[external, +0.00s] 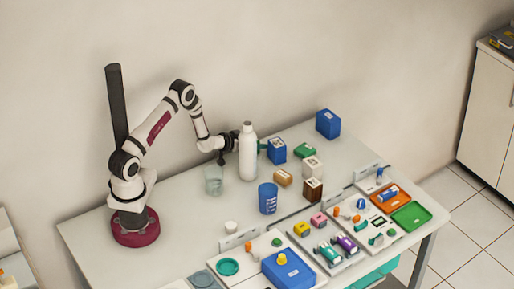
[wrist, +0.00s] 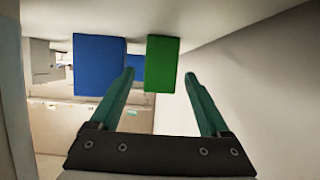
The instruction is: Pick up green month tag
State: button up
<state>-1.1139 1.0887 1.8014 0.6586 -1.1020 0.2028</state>
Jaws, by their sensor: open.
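A small green block, which I take for the green month tag (external: 305,150), lies on the table towards the back, right of the white bottle. In the wrist view the green tag (wrist: 161,63) is a plain green rectangle ahead of and between my spread fingertips. My gripper (external: 262,145) is partly hidden behind the white bottle, with teal fingers reaching right. In the wrist view my gripper (wrist: 159,77) is open, with nothing held. The tag looks apart from both fingers, nearer the left one.
A blue box (external: 277,151) stands close to the tag, and a blue block (wrist: 98,65) shows left of it in the wrist view. The white bottle (external: 247,152) stands beside my gripper. A white box (external: 312,166) and a farther blue box (external: 328,124) are nearby.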

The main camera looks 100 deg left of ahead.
grip_shut()
dwell(0.4)
